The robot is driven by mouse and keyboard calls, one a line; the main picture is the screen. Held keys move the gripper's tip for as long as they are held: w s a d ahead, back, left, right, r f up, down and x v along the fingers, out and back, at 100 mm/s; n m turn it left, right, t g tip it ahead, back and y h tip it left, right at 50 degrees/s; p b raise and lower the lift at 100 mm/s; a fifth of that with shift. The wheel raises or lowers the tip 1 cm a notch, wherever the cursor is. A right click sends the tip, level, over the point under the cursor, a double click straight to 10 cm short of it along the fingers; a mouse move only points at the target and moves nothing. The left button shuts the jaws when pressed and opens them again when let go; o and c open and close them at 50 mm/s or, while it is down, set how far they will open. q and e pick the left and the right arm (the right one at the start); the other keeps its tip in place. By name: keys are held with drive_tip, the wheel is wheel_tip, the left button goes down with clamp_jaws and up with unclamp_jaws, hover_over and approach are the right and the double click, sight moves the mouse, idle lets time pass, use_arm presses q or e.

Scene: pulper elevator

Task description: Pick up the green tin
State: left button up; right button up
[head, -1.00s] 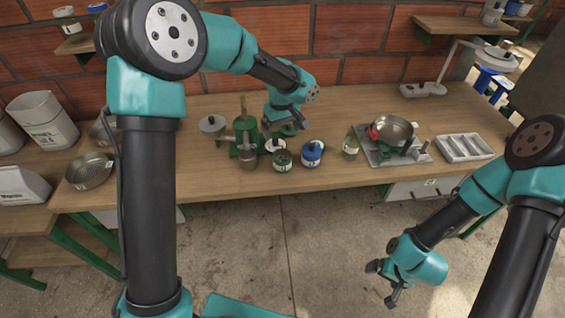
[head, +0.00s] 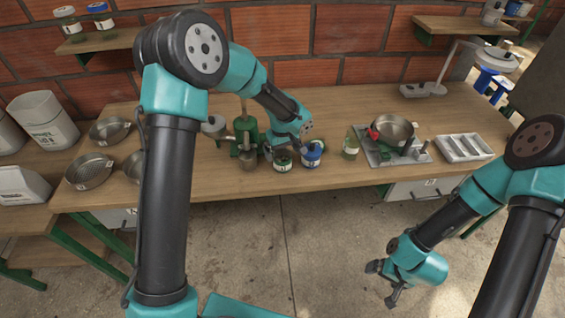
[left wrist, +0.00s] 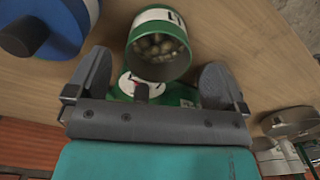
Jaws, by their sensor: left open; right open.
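The green tin (head: 283,165) stands near the front edge of the bench, with a white label and an open top. In the left wrist view the green tin (left wrist: 150,62) holds pale beans or pebbles and lies just ahead of the gap between my fingers. My left gripper (head: 284,148) is open, close behind and above it; the fingers (left wrist: 155,82) look to be to either side, and I cannot tell whether they touch it. My right gripper (head: 385,281) is open and empty, low in front of the bench.
A blue tin (head: 311,154) stands close on the green tin's right. The front strip of bench is clear.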

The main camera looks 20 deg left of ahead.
sight(283, 160)
use_arm(q)
drive_tip(key=shift+d+f, duration=0.15)
drive_tip(key=shift+f, duration=2.45)
drive_tip(key=shift+c, duration=0.2)
drive_tip(key=c, duration=1)
drive_tip(key=shift+r, duration=0.2)
